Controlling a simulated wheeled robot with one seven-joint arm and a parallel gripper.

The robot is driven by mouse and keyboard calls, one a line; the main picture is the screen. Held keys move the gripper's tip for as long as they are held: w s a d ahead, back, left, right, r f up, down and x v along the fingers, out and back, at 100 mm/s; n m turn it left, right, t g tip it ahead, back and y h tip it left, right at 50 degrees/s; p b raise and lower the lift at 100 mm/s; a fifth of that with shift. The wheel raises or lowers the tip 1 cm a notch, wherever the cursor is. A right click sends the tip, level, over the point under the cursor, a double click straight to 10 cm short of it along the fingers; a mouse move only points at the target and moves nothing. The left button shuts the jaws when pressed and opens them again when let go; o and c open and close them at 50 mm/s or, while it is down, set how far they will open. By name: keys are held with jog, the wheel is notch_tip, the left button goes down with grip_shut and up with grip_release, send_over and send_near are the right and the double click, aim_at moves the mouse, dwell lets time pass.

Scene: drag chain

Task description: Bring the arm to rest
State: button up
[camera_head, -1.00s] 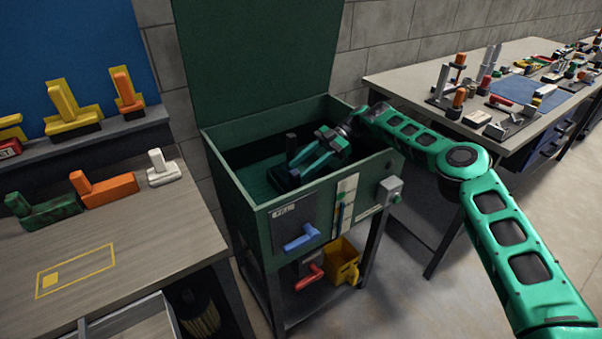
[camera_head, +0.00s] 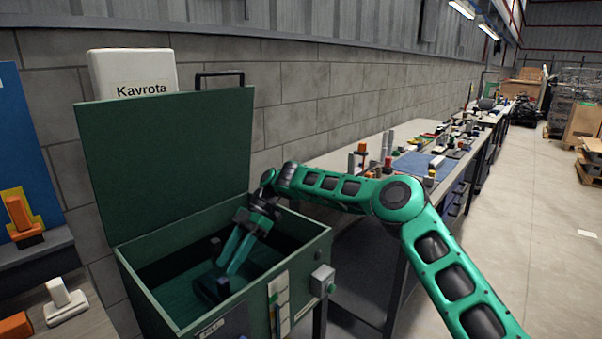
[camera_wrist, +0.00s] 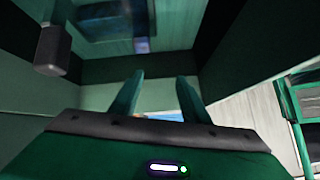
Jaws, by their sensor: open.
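My green arm reaches over the rim of an open green chest (camera_head: 178,326). My gripper (camera_head: 230,258) is inside the chest's mouth, its fingers pointing down and to the left. In the wrist view the two fingers (camera_wrist: 160,92) stand apart with nothing visible between them. A black tool-like object (camera_head: 211,289) lies on the chest floor below the fingers. Whether the fingers touch it cannot be told. The wrist view shows a dark block-shaped part (camera_wrist: 53,48) at upper left and a dark flat piece (camera_wrist: 112,20) at the top.
The chest's raised lid (camera_head: 170,165) stands behind my gripper. A grey box (camera_head: 322,280) sticks out at the chest's right front corner. A long bench (camera_head: 345,200) with many small parts runs along the wall. A white-handled tool (camera_head: 62,300) lies at lower left. The floor at right is open.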

jog(key=s+d+r+m+t+h, duration=0.2)
jog(key=s+d+r+m+t, duration=0.3)
jog(key=d, duration=0.8)
jog(key=s+d+r+m+t+h, duration=0.25)
jog(key=d+m, duration=0.45)
jog(key=d, duration=0.5)
jog(key=s+d+r+m+t+h, duration=0.15)
jog(key=s+d+r+m, duration=0.35)
jog(key=d, duration=0.8)
jog(key=s+d+f+m, duration=0.1)
jog(key=s+d+m, duration=0.6)
jog(key=s+d, duration=0.4)
jog(key=s+d+f+m+g, duration=0.1)
jog(key=s+d+f+m, duration=0.1)
jog(key=s+d+m, duration=0.5)
jog(key=s+d, duration=0.4)
jog(key=s, duration=0.5)
jog(key=shift+d+f+m+g, duration=0.3)
jog(key=shift+d+m, duration=0.1)
